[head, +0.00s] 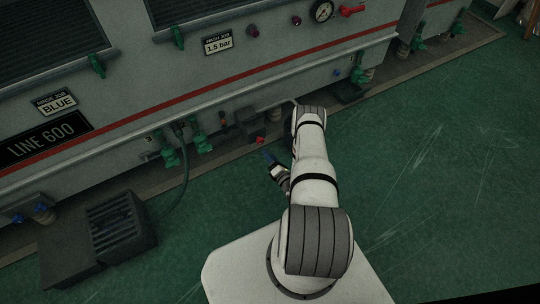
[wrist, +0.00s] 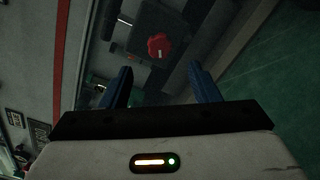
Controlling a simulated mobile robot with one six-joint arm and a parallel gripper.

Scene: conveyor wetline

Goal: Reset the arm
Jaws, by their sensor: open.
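My white arm reaches forward in the head view, toward the lower front of the grey machine. My gripper (head: 268,157) shows small and partly hidden beside the arm. In the wrist view my gripper (wrist: 162,85) has two blue fingers spread apart with nothing between them. Beyond the fingers is a red knob (wrist: 158,46) on a dark box; the fingers are apart from it. In the head view the dark box (head: 250,124) sits low at the machine's base, close to the gripper.
The grey machine (head: 120,115) with a red stripe runs along the back. Green valves (head: 171,157) and a hose stand low at its front. A dark slatted box (head: 117,228) sits at the lower left. The green floor (head: 440,170) on the right is clear.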

